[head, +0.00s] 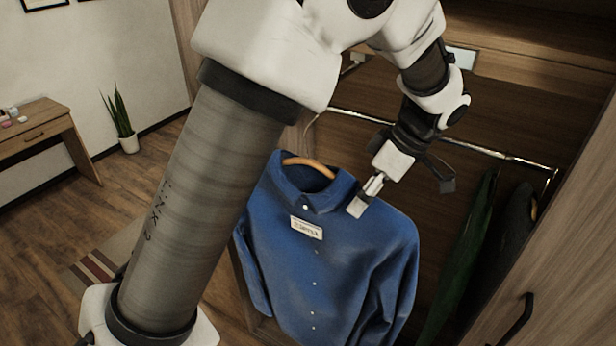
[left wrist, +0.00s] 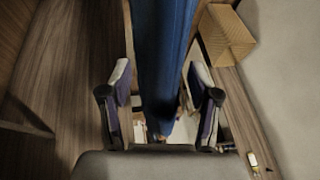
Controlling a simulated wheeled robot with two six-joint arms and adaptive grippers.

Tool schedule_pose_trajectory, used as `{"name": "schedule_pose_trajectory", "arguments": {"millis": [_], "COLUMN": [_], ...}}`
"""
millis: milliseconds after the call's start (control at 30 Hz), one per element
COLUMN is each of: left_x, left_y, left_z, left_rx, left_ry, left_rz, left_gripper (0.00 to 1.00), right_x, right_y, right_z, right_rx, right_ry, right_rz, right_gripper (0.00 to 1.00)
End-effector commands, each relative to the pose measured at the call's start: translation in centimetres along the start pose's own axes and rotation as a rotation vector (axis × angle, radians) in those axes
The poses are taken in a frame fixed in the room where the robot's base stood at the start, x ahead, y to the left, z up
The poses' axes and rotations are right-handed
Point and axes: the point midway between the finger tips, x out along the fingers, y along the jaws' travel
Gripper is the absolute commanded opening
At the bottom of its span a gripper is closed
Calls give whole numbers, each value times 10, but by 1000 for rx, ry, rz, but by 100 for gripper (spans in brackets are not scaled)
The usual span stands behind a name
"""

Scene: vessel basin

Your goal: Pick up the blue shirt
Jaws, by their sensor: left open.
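The blue shirt (head: 345,255) hangs upright on a wooden hanger (head: 308,165) in an open wardrobe, with a white name label (head: 306,228) on its chest. My left gripper (head: 402,196) is open by the shoulder at the right of the shirt, its pale fingertip in front of the cloth. In the left wrist view the blue shirt (left wrist: 165,45) runs down between the two spread fingers of my left gripper (left wrist: 160,78), with a gap visible on each side. My right gripper is not in view.
A metal rail (head: 440,142) crosses the wardrobe. Dark green garments (head: 470,255) hang to the right, by a door with a black handle (head: 515,325). A woven box (left wrist: 226,36) shows in the left wrist view. A plant (head: 119,118) and a wooden table (head: 45,140) stand far left.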

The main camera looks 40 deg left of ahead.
Motion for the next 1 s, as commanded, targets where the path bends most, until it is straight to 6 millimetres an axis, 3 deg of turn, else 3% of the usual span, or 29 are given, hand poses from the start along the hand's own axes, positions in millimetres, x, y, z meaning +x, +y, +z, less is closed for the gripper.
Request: {"name": "schedule_pose_trajectory", "arguments": {"millis": [167,333,367,1000], "left_x": [0,0,0,-10], "left_y": [0,0,0,-3], "left_z": [0,0,0,-4], "left_rx": [0,0,0,3], "left_ry": [0,0,0,0], "left_rz": [0,0,0,3], "left_gripper": [62,5,0,0], "right_x": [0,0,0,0], "right_y": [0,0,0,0], "right_z": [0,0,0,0], "right_rx": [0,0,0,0], "right_ry": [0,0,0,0], "right_rz": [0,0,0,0], "right_gripper": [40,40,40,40]}}
